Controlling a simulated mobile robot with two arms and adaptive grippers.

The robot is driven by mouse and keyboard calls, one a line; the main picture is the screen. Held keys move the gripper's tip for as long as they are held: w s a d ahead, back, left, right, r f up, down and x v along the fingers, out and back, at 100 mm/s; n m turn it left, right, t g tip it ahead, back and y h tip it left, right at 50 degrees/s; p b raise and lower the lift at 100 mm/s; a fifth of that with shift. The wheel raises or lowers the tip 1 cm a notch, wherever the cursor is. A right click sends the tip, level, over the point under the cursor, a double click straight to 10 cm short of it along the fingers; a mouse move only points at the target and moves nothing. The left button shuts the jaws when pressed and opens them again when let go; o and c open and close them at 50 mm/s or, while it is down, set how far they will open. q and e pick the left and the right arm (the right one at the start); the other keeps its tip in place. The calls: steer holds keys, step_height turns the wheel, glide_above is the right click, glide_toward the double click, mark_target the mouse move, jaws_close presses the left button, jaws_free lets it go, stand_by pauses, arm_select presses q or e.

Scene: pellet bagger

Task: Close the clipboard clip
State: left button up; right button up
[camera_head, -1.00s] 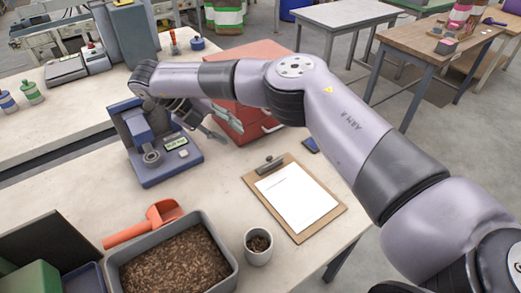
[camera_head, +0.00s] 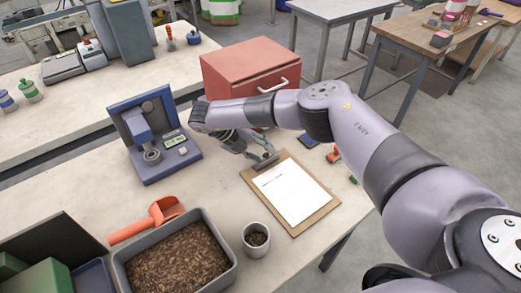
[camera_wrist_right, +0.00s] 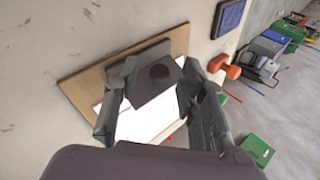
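The brown clipboard (camera_head: 314,221) lies on the light table with a white sheet (camera_head: 290,191) on it. Its dark metal clip (camera_head: 264,162) is at the far edge. In the right wrist view the clip (camera_wrist_right: 153,92) is a dark plate with a round dark spot, between my fingers; its angle is hard to tell. My right gripper (camera_head: 254,149) hangs over the clip end. In the wrist view my right gripper (camera_wrist_right: 158,98) is open, one finger on each side of the clip, with contact unclear. My left gripper is not in view.
A blue device (camera_head: 151,138) stands left of my right gripper, and a red drawer cabinet (camera_head: 248,65) behind it. A cup (camera_head: 256,249), pellet tray (camera_head: 225,277) and orange scoop (camera_head: 152,219) are in front.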

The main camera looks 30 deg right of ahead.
steer(key=shift+c, duration=0.2)
jaws_close()
stand_by(0.4)
